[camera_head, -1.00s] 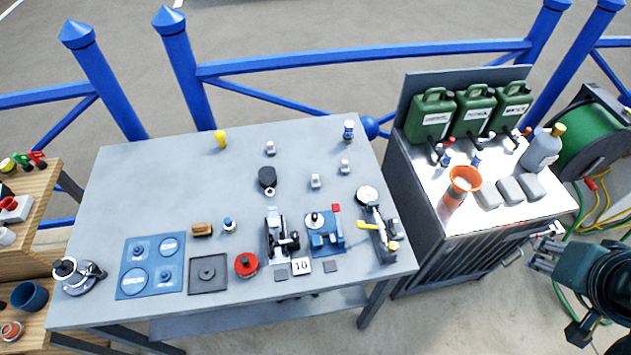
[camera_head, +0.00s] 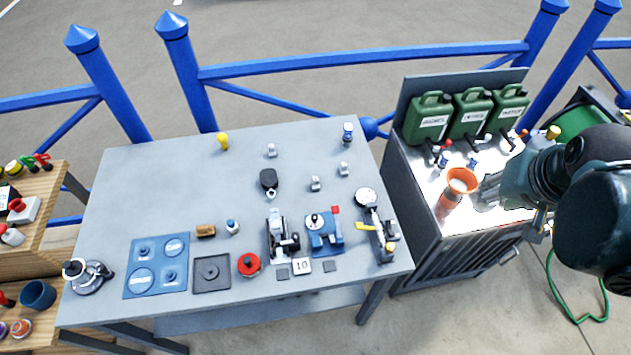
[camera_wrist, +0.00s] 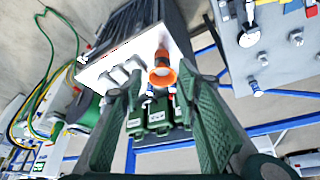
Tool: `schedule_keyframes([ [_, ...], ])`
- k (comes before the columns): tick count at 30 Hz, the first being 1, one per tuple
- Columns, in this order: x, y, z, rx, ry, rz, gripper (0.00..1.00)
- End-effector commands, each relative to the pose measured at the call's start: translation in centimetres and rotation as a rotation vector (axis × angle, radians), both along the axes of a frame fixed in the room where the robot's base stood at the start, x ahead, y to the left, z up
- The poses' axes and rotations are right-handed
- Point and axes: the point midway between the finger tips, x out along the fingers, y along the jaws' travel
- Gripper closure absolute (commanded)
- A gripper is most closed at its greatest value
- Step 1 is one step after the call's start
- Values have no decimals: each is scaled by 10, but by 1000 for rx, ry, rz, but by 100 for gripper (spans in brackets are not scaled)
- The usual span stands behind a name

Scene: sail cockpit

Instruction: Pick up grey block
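Several similar grey blocks lie in a row on the white cabinet top: one block (camera_wrist: 134,63) nearest the orange funnel, a middle block (camera_wrist: 118,74) and an outer block (camera_wrist: 104,84), in the wrist view. In the head view they are mostly hidden behind my arm. My gripper (camera_wrist: 162,84) is open and empty, its green fingers wide apart. The blocks show beyond the left finger's tip, not between the fingers. In the head view my gripper (camera_head: 490,190) hangs over the cabinet's right part; its height above the blocks is unclear.
An orange funnel (camera_head: 461,182) stands close left of my gripper. Green jerrycans (camera_head: 429,118) line the cabinet's back. The grey workbench (camera_head: 215,180) at left holds small fittings and tools. A blue railing (camera_head: 360,58) runs behind.

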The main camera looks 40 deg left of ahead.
Motion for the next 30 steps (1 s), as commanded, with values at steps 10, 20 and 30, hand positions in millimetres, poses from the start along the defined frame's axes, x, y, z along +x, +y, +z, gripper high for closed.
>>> schedule_keyframes([
  [10, 23, 67, -2, -16, 72, 92, 68],
  [20, 35, 135, -13, -40, 137, 176, 68],
  [30, 38, 209, -33, -71, 201, 260, 68],
])
